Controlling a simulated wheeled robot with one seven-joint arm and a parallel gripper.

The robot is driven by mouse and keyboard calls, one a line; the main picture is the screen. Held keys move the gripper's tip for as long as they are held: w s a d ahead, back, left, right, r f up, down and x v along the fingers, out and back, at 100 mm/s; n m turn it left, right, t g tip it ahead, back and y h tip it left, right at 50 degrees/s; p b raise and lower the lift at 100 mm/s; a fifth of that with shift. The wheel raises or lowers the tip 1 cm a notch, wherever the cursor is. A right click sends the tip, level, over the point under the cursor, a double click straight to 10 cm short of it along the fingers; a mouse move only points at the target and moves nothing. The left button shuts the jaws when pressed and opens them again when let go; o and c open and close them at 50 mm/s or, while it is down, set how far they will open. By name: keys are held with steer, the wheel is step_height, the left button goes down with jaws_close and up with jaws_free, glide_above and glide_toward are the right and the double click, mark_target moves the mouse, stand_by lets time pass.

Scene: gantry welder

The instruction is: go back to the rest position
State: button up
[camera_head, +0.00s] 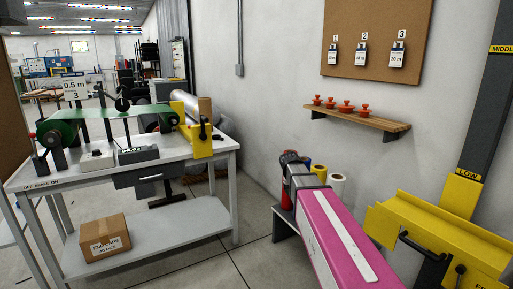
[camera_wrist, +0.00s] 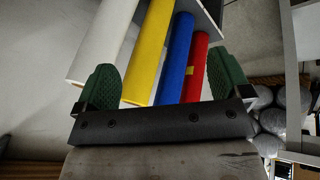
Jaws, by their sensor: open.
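My gripper (camera_wrist: 160,83) shows in the wrist view with its two green finger pads wide apart. It is open, and nothing is clamped between the pads. Beyond the fingers lie a white roll (camera_wrist: 103,40), a yellow roll (camera_wrist: 150,50), a blue roll (camera_wrist: 176,58) and a red roll (camera_wrist: 196,65), side by side. I cannot tell how far the fingers are from them. In the head view, the yellow roll (camera_head: 319,170) and the white roll (camera_head: 337,183) stand low by the wall, and the fingers cannot be made out.
A grey workbench (camera_head: 215,153) with a green belt (camera_head: 100,116) stands at left, with a cardboard box (camera_head: 105,238) on its lower shelf. A wooden shelf (camera_head: 385,122) with red-orange knobs is on the wall. A yellow bracket (camera_head: 440,235) stands at right.

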steer(key=s+f+g+y, duration=0.1)
steer(key=s+f+y, duration=0.1)
steer(key=s+f, duration=0.6)
steer(key=s+f+g+y, duration=0.1)
steer(key=s+f+g, duration=0.1)
steer(key=s+f, duration=0.6)
steer(key=s, duration=0.6)
steer(key=shift+s+f+n+y, duration=0.2)
steer(key=shift+f+n+y, duration=0.15)
steer(key=shift+n+y, duration=0.05)
